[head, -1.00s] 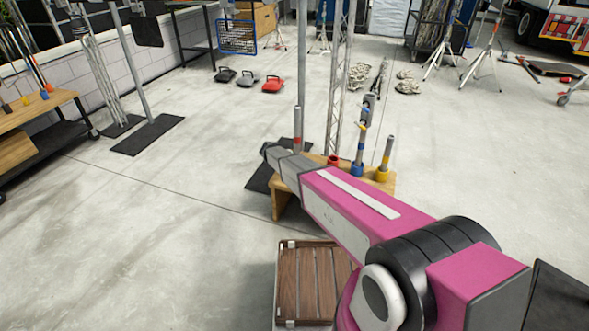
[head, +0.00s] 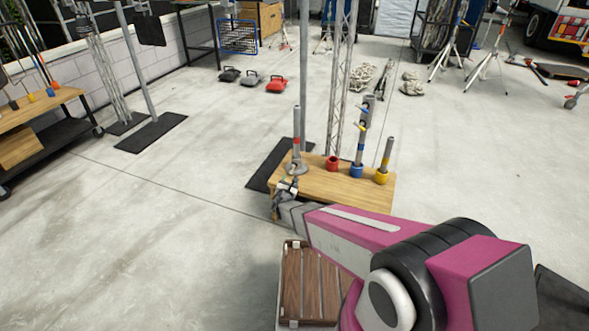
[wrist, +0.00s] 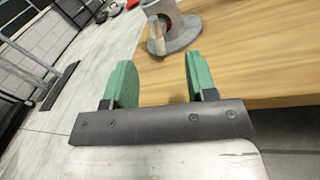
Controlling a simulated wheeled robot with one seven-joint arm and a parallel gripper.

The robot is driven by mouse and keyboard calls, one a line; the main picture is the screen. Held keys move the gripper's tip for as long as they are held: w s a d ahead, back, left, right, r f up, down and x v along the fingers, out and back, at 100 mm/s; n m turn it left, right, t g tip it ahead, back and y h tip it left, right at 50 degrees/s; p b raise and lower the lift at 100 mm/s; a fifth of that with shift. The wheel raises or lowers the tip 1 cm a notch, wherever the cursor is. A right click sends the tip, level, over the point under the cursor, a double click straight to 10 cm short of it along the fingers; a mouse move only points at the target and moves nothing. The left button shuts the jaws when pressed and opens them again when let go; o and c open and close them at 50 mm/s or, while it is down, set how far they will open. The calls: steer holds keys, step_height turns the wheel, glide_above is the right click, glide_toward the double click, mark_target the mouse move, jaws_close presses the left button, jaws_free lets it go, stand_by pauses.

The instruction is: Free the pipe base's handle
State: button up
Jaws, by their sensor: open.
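The grey pipe base (head: 297,169) stands upright near the left end of the small wooden table (head: 330,186), with a pipe with a red band rising from it. In the wrist view the round grey base (wrist: 180,38) is at the top, cut off by the frame edge. A pale upright piece (wrist: 156,40) shows at its left; I cannot tell whether this is the handle. My gripper (head: 287,187) is at the table's left front edge, close to the base. In the wrist view its green fingers (wrist: 156,72) are apart with nothing between them, short of the base.
Red (head: 332,162), blue (head: 357,170) and yellow (head: 381,176) collars stand along the table, with pipes in the blue and yellow ones. A truss post (head: 341,95) rises behind. A slatted wooden crate (head: 292,290) sits in front.

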mark_target(293, 168)
steer(key=shift+n+y, duration=0.3)
steer(key=shift+n, duration=0.1)
steer(key=w, duration=0.7)
steer(key=w+d, duration=0.1)
steer(key=w, duration=0.2)
steer(key=shift+w+d+f, duration=0.1)
steer(key=shift+w, duration=0.1)
steer(key=shift+c, duration=0.4)
steer(key=c, duration=0.8)
